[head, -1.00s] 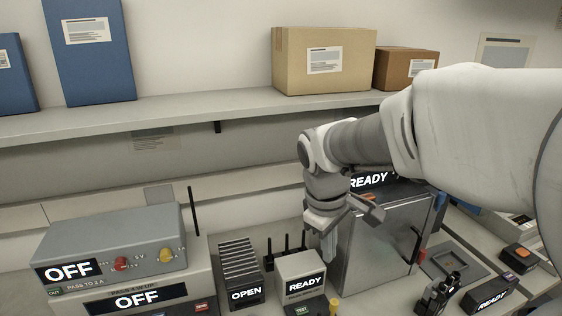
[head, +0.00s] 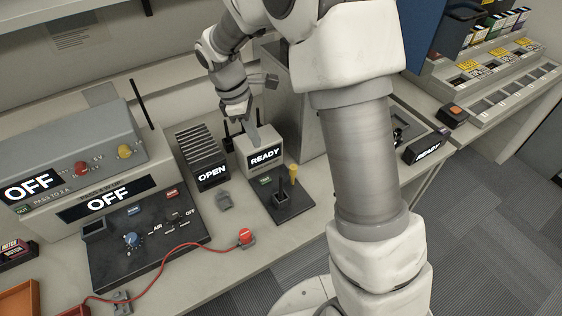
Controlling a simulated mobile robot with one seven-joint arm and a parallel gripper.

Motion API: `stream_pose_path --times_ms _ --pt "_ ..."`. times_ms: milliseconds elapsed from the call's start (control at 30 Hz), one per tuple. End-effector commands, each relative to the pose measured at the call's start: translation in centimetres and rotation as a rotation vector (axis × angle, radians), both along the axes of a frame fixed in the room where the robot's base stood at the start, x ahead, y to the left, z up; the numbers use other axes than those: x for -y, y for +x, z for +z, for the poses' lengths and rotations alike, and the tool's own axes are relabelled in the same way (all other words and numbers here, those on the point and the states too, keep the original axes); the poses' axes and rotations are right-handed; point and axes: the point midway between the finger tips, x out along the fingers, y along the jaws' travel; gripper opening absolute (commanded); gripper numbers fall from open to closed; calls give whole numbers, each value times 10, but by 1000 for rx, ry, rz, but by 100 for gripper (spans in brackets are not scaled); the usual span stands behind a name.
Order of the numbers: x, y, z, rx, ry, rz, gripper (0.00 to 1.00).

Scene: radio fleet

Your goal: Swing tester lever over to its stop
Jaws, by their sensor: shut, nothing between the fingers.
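The tester looks to be the small pale box (head: 261,153) with a lit READY display, with a black base plate (head: 290,209) in front that carries a small green label. On this plate stand a short black handle (head: 282,191) and a yellow-topped post (head: 294,172); I cannot tell for sure which is the lever. Both look roughly upright. My gripper (head: 251,136) is shut and empty, pointing down at the top rear of the READY box. I cannot tell whether it touches the box. It is behind the handle and post, apart from both.
A finned rack (head: 202,160) showing OPEN stands left of the tester. A grey unit (head: 85,155) showing OFF sits further left, above a black control panel (head: 150,235). A red cable (head: 180,250) runs along the front bench. My arm hides much of the right side.

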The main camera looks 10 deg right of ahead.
Motion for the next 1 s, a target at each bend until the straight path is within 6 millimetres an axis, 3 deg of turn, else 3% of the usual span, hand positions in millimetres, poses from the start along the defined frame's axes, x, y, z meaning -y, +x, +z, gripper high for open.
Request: stream_pose_path --times_ms 167,333,767,1000 --pt "0 0 -1 0 0 -2 0" --pt "4 -2 -15 -4 -1 -3 0" --pt "24 -8 -100 -4 0 -3 0" --pt "56 -16 -97 1 0 -5 0"
